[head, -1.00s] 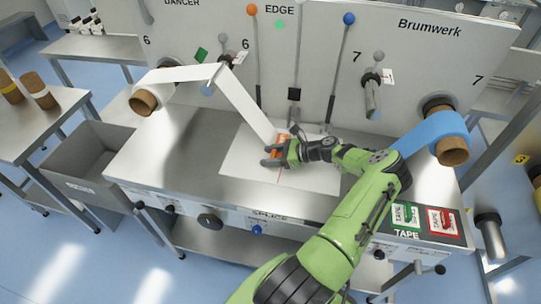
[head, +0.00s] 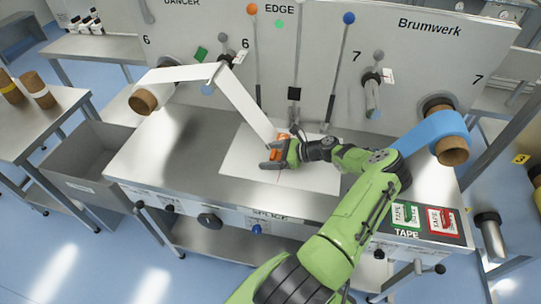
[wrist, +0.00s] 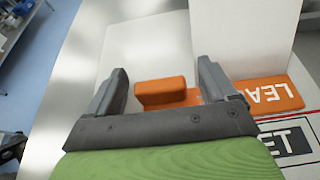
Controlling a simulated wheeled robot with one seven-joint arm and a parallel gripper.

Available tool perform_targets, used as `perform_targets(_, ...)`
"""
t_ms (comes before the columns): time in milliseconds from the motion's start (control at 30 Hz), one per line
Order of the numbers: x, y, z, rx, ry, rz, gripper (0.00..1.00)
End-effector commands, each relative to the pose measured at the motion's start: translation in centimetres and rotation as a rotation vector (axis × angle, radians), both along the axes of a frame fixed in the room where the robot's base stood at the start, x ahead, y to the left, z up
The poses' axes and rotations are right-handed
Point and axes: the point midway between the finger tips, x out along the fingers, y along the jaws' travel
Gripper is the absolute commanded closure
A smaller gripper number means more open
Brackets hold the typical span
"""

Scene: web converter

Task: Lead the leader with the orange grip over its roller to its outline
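The leader is a white web (head: 243,107) with an orange end piece lettered "LEA…" (wrist: 270,93), lying on the white sheet (head: 235,165) on the bench. Its upright orange grip (wrist: 165,92) stands between the two fingers of my gripper (wrist: 167,85) in the wrist view, with gaps on both sides. My gripper (head: 273,160) is open and low over the sheet. The web runs up to a roller (head: 208,88) at number 6, then left to its roll (head: 146,102). A red line and a dark label (wrist: 287,141) lie beside the end piece.
A second roller (head: 371,98) at number 7 and a blue roll (head: 440,135) are on the right. Levers stand on the back panel (head: 320,50). Tape plates (head: 424,218) lie at the front right. A grey bin (head: 85,165) stands left. The bench's left part is clear.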

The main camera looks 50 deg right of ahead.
Motion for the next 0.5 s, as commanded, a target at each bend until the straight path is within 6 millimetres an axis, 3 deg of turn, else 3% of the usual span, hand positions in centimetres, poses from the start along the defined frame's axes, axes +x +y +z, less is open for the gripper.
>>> perform_targets(267,-0.3,-0.3,0.2,-0.002,-0.001,-0.001,0.15)
perform_targets(500,-4.9,-2.7,2.3,-0.004,-0.001,-0.005,0.15)
